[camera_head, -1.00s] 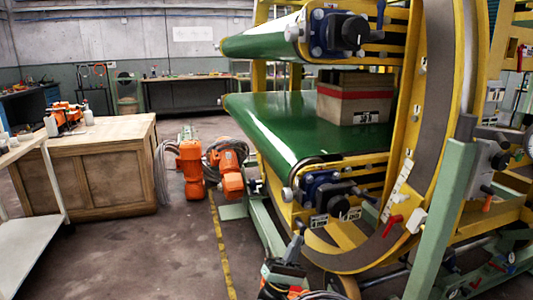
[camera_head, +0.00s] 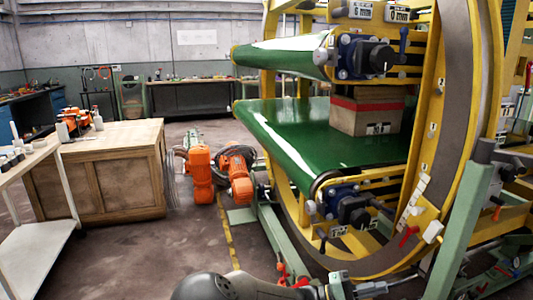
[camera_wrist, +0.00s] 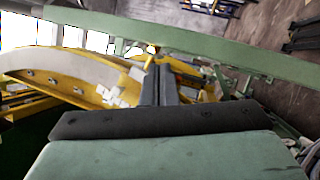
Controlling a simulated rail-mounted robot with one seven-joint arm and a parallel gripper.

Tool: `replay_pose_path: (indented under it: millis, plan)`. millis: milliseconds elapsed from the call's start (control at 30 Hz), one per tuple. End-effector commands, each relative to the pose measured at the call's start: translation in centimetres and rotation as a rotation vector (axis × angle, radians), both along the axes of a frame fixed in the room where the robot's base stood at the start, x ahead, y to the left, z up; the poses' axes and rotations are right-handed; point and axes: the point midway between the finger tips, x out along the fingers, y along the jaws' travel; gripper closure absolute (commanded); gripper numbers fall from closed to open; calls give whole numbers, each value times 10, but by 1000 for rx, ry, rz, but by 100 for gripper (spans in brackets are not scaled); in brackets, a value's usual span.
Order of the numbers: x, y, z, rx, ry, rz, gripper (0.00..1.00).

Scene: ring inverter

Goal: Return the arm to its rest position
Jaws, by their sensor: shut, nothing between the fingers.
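My gripper (camera_wrist: 158,84) shows in the wrist view, with its two dark fingers together and nothing between them. Beyond the fingertips are the curved yellow ring frame and green beams of the ring inverter. In the head view, a dark link of my arm crosses the bottom edge, in front of the inverter's base. The ring inverter (camera_head: 456,150) stands at the right. A cardboard box (camera_head: 353,120) with a red band sits on its lower green belt (camera_head: 275,125), apart from my arm. In the head view I cannot make out the fingers.
A wooden cabinet (camera_head: 110,175) and a white shelf cart (camera_head: 40,262) stand at the left. Orange motors (camera_head: 200,172) sit on the floor beside the inverter. A green post (camera_head: 462,220) rises at the right.

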Motion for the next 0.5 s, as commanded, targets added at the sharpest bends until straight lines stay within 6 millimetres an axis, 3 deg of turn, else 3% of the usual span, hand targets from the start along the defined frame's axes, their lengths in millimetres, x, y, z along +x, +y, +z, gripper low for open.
replay_pose_path:
  millis: [67,167,333,500]
  plan:
    - [-34,-21,8,210,11,-129,100]
    - [-74,-26,4,478,27,-256,100]
    - [-127,-4,16,912,20,-380,100]
    - [-164,36,52,1304,-33,-386,100]
